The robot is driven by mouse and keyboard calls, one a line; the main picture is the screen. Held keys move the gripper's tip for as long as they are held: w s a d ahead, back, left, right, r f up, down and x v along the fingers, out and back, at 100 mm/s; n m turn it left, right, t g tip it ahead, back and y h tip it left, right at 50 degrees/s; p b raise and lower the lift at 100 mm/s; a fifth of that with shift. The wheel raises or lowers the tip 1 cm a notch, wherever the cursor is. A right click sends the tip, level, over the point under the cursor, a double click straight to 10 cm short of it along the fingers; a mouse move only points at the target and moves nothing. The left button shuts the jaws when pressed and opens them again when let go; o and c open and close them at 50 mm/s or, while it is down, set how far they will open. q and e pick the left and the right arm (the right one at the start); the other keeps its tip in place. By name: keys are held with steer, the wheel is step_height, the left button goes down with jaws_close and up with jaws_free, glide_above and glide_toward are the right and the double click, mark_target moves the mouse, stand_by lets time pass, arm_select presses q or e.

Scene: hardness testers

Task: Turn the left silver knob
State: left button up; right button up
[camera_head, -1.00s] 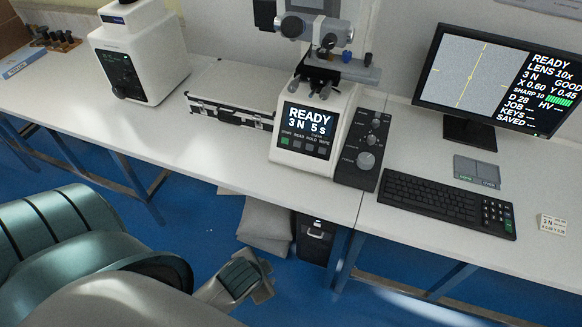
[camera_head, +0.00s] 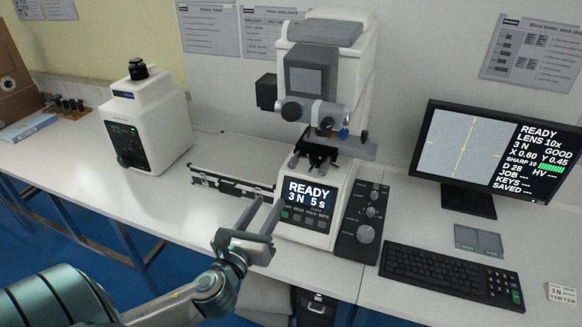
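The hardness tester (camera_head: 318,205) stands at the middle of the bench, its front screen reading READY, 3 N, 5 s. A large round silver-grey knob (camera_head: 291,112) sits at the left of its microscope head. Small silver knobs (camera_head: 293,161) hang below the dark stage, and more silver knobs are on the black side panel (camera_head: 361,222). I cannot tell for sure which is the left silver knob. My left gripper (camera_head: 270,202) is open and empty, its two fingers apart and pointing up, in front of the tester's lower left. My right gripper is not in view.
A black-edged silver case (camera_head: 232,185) lies left of the tester, partly behind my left fingers. A white instrument (camera_head: 147,128) stands farther left. A keyboard (camera_head: 452,272) and monitor (camera_head: 498,150) are at the right. Bare bench (camera_head: 75,172) shows at the left.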

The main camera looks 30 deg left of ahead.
arm_select(q)
steer(key=shift+w, duration=0.15)
steer(key=p, duration=0.6)
glide_toward(291, 167)
steer(key=x, duration=0.8)
steer(key=shift+w+a+r, duration=0.1)
steer(key=shift+w+r, duration=0.05)
steer(key=shift+w, duration=0.1)
steer(key=shift+w+a, duration=0.15)
steer(key=shift+w, duration=0.55)
jaws_close()
